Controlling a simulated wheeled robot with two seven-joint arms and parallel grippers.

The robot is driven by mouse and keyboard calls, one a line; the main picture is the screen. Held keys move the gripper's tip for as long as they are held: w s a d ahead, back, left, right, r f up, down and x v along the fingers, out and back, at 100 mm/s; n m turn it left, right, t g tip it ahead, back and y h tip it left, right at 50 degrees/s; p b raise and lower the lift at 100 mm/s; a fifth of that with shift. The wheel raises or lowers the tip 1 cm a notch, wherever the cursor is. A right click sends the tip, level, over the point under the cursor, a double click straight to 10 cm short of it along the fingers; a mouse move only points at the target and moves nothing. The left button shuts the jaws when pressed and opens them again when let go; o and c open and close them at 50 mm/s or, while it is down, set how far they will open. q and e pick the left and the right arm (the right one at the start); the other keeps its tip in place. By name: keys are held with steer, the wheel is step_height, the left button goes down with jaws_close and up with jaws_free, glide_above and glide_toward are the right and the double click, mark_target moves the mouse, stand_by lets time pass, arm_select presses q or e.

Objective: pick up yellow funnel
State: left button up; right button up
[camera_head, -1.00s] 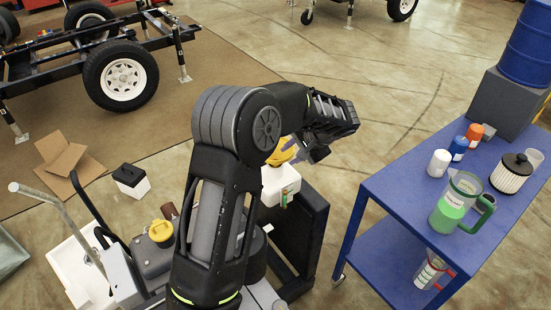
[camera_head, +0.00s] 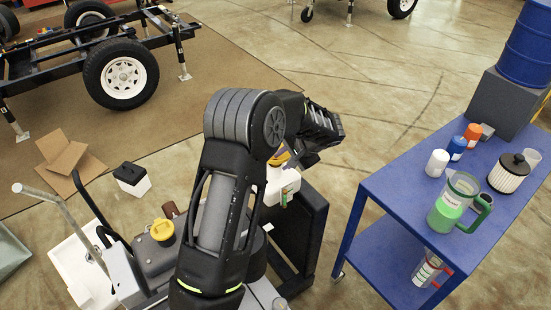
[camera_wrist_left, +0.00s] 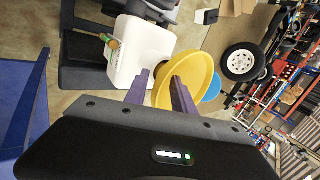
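The yellow funnel (camera_wrist_left: 190,78) shows in the left wrist view, its wide bowl facing the camera. In the head view only a strip of its yellow (camera_head: 280,158) shows, the rest hidden by my left arm. It appears to stand at the top of a white jug (camera_wrist_left: 126,52), which the head view also shows (camera_head: 284,185). My left gripper (camera_wrist_left: 160,82) has its two purple fingers apart. One finger is beside the funnel's rim and the other overlaps the bowl; I cannot tell whether they touch it. My right gripper is out of view.
A blue cart (camera_head: 400,185) at right holds a green-filled pitcher (camera_head: 456,203), bottles and a filter (camera_head: 508,173). A grey machine with a yellow cap (camera_head: 162,230) stands left of my arm. A blue round thing (camera_wrist_left: 212,90) is behind the funnel.

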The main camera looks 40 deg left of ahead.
arm_select(q)
jaws_close()
stand_by(0.3)
stand_by(0.4)
